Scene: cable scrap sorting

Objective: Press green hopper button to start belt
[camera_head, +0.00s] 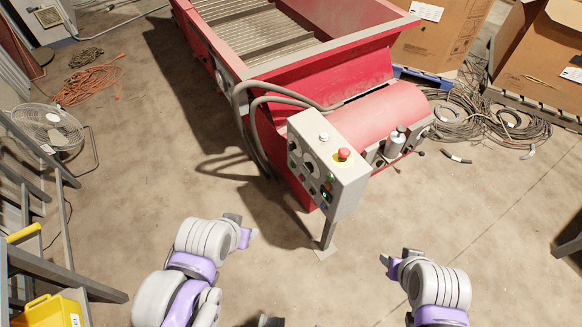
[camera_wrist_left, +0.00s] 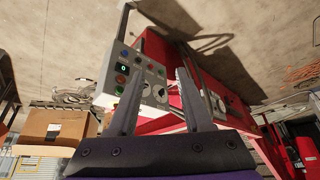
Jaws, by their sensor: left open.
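A grey control box (camera_head: 340,180) stands on a post at the near end of the red hopper machine (camera_head: 330,85). Its panel carries dials and several buttons, with small green spots (camera_head: 323,197). A red mushroom button (camera_head: 343,154) and a white button sit on top. My left gripper (camera_head: 248,232) is left of and below the box, apart from it and empty. In the left wrist view its two fingers (camera_wrist_left: 157,85) are spread, with the box (camera_wrist_left: 112,82) behind them, showing a lit green display (camera_wrist_left: 123,69). My right gripper (camera_head: 386,262) is right of the post; its jaws are unclear.
A fan (camera_head: 48,126) and an orange cable coil (camera_head: 88,82) lie at the left. A yellow bin (camera_head: 45,312) is at the lower left. Cable heaps (camera_head: 480,118) and cardboard boxes (camera_head: 545,60) are at the right. The floor around the post is clear.

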